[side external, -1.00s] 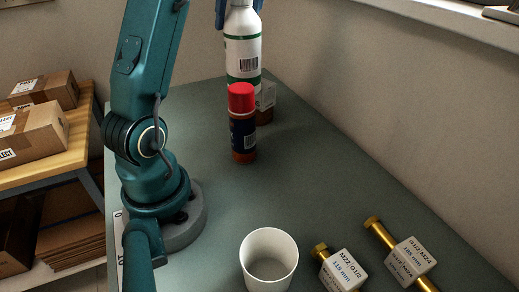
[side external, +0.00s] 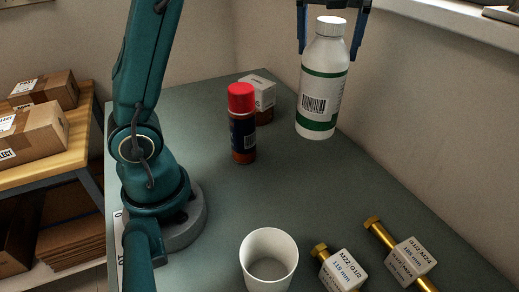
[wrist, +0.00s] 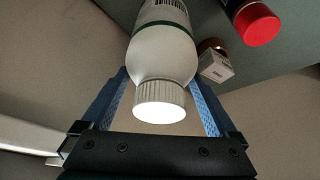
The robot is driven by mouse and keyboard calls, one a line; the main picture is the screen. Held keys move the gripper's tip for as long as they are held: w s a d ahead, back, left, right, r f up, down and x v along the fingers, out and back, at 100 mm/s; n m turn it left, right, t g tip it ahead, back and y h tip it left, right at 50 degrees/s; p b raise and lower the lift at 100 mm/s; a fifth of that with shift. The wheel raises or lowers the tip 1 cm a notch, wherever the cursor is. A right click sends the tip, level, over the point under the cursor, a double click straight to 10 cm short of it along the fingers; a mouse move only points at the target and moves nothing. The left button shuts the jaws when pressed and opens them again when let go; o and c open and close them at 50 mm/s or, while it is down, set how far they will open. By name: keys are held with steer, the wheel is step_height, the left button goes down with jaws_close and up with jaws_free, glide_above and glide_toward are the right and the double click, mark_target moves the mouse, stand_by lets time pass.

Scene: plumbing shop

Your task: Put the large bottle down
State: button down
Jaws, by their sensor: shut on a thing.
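The large bottle (side external: 322,90) is white with green bands, a barcode and a white ribbed cap. It hangs nearly upright, slightly tilted, at the right of the table in the side view. My gripper (side external: 331,45) is shut on it around the upper part, with one blue finger on each side. In the wrist view the bottle (wrist: 162,55) lies between the two fingers of my gripper (wrist: 168,100), cap toward the camera. The bottle appears to be above the table (side external: 290,185); the exact gap under it is hard to tell.
A red-capped spray can (side external: 242,125) stands left of the bottle, with a small white-and-brown box (side external: 262,95) behind it. A white cup (side external: 268,258) and two brass fittings with white labelled blocks (side external: 342,268) (side external: 408,258) are at the front. The middle of the table is clear.

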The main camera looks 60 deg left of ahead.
mark_target(322, 97)
steer(key=shift+d+f, duration=0.1)
steer(key=shift+d, duration=0.25)
steer(key=shift+f, duration=5.05)
jaws_free()
